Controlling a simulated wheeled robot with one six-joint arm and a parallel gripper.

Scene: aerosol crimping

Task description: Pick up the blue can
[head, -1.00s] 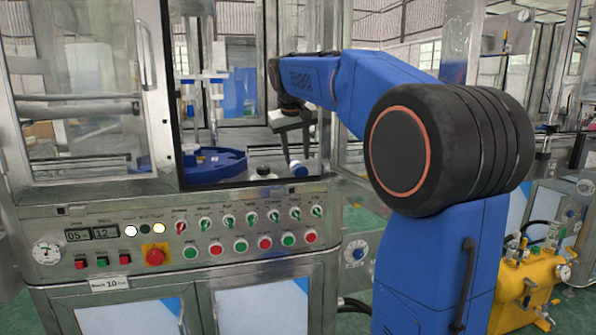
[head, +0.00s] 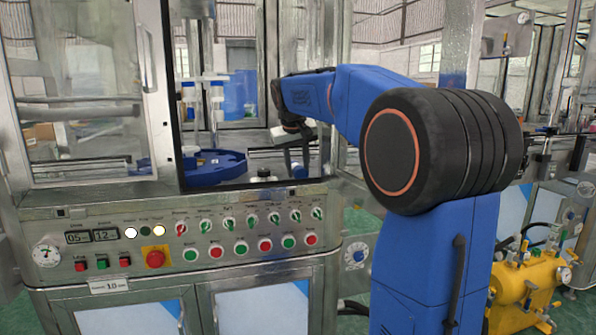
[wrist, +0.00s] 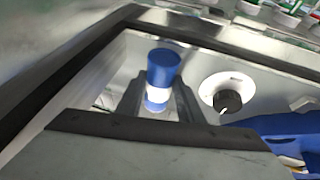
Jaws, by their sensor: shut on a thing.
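The blue can (wrist: 163,68) has a blue top and a white band, and shows in the wrist view between the two fingers of my gripper (wrist: 158,100). The fingers are shut on its sides, and its lower part is partly hidden. In the head view my gripper (head: 298,160) points down inside the machine opening, near its right side. The can (head: 299,171) shows there only as a small blue patch at the fingertips. I cannot tell whether its base touches the surface below.
A black knob on a white disc (wrist: 230,100) stands close to the can. A blue round fixture (head: 214,161) lies to the left in the opening. The machine's front frame and control panel (head: 200,235) lie below, and a glass door (head: 85,95) is at the left.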

